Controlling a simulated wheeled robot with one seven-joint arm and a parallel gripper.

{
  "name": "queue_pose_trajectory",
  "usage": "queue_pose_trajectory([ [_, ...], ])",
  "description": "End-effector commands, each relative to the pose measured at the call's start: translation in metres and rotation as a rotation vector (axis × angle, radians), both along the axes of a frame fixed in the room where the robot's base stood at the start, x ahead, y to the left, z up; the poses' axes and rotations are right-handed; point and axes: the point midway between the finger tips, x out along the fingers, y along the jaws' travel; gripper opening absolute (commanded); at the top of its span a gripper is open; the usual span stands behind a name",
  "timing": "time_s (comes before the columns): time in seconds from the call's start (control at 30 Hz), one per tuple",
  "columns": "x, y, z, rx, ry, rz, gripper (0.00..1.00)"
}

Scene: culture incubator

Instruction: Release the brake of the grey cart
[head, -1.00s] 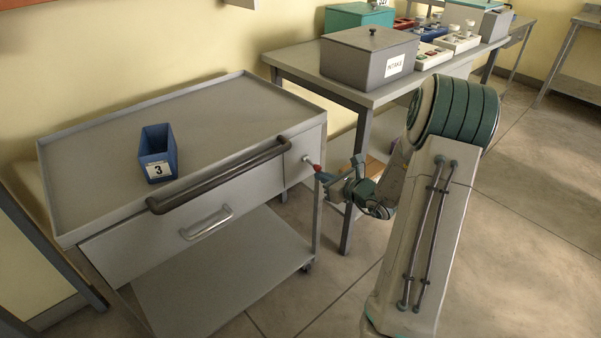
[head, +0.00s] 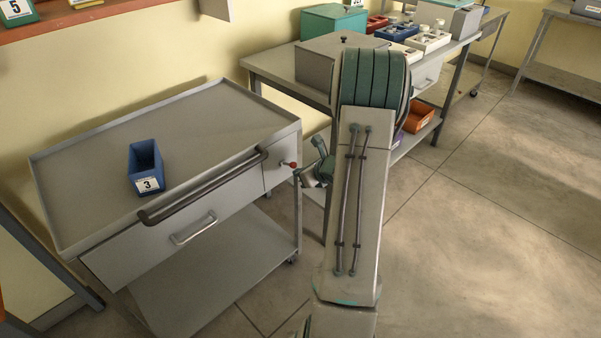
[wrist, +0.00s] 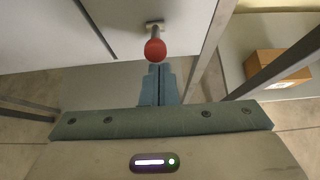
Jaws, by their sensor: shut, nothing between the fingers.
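The grey cart (head: 190,120) stands against the wall in the head view. Its brake lever, with a red knob (head: 293,165), sticks out from the right end of its front. In the wrist view the red knob (wrist: 155,50) sits just past my fingertips, with its stem running to a small plate on the light panel. My gripper (wrist: 158,72) is shut and empty, its fingers pointing at the knob; I cannot tell whether they touch it. In the head view my gripper (head: 299,177) is just below and right of the knob, partly hidden by my arm.
A blue bin marked 3 (head: 146,168) stands on the cart top. The cart has a dark handle bar (head: 205,188) and a drawer pull (head: 194,229). A table with a grey box (head: 314,62) stands behind my arm. The floor at right is clear.

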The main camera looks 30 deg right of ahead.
Motion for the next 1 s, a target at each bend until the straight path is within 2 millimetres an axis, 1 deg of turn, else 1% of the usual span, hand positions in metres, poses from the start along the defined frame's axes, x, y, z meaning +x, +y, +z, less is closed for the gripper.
queue_pose_trajectory([
  [0.03, 0.000, 0.000, 0.005, -0.001, 0.000, 0.001, 0.00],
  [0.17, 0.000, 0.001, 0.009, 0.001, 0.000, 0.001, 0.00],
  [0.53, 0.001, 0.001, 0.009, 0.000, -0.004, 0.002, 0.00],
  [0.67, -0.001, 0.000, 0.001, 0.000, -0.004, 0.003, 0.00],
  [0.97, -0.011, 0.000, -0.036, 0.002, 0.003, 0.005, 0.00],
  [1.0, -0.016, -0.003, -0.024, -0.002, 0.001, 0.003, 0.00],
])
